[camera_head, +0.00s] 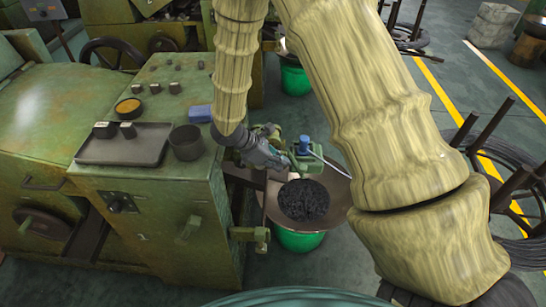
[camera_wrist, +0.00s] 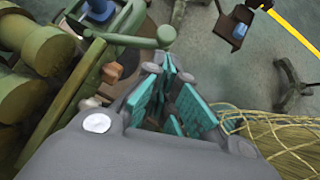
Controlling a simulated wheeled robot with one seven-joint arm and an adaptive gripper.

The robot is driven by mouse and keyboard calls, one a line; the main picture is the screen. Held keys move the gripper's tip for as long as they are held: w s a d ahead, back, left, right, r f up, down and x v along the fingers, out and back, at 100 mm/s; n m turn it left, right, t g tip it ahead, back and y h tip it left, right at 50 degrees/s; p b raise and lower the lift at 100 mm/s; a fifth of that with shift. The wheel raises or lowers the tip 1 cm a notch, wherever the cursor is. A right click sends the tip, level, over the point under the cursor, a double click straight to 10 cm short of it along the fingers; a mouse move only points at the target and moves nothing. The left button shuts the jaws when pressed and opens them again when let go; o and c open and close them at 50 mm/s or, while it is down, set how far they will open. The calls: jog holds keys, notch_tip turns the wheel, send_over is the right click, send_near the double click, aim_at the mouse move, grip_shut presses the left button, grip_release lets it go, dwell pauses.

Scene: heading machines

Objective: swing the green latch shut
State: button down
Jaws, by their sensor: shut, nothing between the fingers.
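A green latch arm (camera_wrist: 130,40) with a rounded knob at its end shows in the wrist view, just beyond and left of my fingertips. My gripper (camera_wrist: 168,72) is shut and empty, its teal finger pads close to the knob; I cannot tell whether they touch it. In the head view my gripper (camera_head: 281,158) is at the right side of the green machine (camera_head: 150,190), beside a green fitting (camera_head: 306,159) with a blue cap (camera_head: 304,142). My arm hides part of the machine's side. The latch's swing angle is hard to tell in the head view.
A wide pan with dark pieces (camera_head: 304,200) sits over a green bucket (camera_head: 298,240) just below my gripper. A dark tray (camera_head: 125,145), a dark cup (camera_head: 186,142) and a blue block (camera_head: 200,113) stand on the machine top. Wire coils (camera_head: 515,180) lie at right.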

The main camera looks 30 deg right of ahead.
jog(key=p+x, duration=0.1)
jog(key=x, duration=0.3)
jog(key=shift+s+d+f, duration=0.1)
jog(key=shift+d+f, duration=0.1)
jog(key=shift+f, duration=0.1)
jog(key=shift+d+f, duration=0.1)
jog(key=shift+d, duration=0.05)
